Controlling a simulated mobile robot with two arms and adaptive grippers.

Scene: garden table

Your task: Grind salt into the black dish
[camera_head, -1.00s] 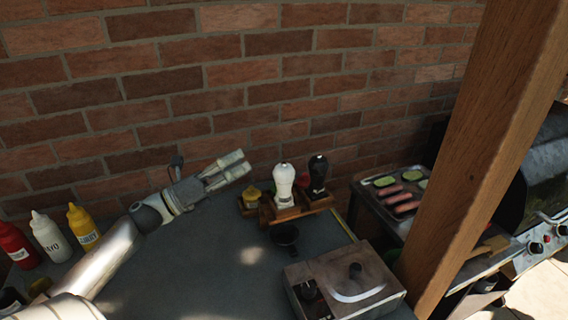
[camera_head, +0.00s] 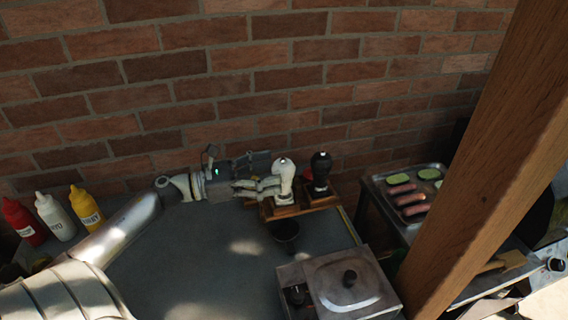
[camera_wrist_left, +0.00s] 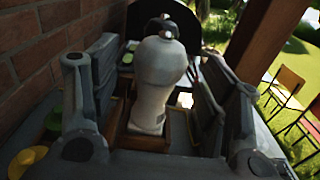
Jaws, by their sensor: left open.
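The white grinder (camera_head: 285,180) stands upright in the wooden rack (camera_head: 281,211) by the brick wall. The black grinder (camera_head: 320,171) stands to its right in the same rack. My left gripper (camera_head: 270,187) is open at the white grinder, reaching it from the left. In the left wrist view the white grinder (camera_wrist_left: 156,80) stands between the two spread fingers, with gaps visible on both sides. The black dish (camera_head: 286,232) is on the table in front of the rack. My right gripper is not in view.
Ketchup (camera_head: 23,221), mayo (camera_head: 54,217) and mustard (camera_head: 86,208) bottles stand at the left. A tray of sausages (camera_head: 404,196) and a wooden post (camera_head: 462,170) are at the right. The table's middle is clear.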

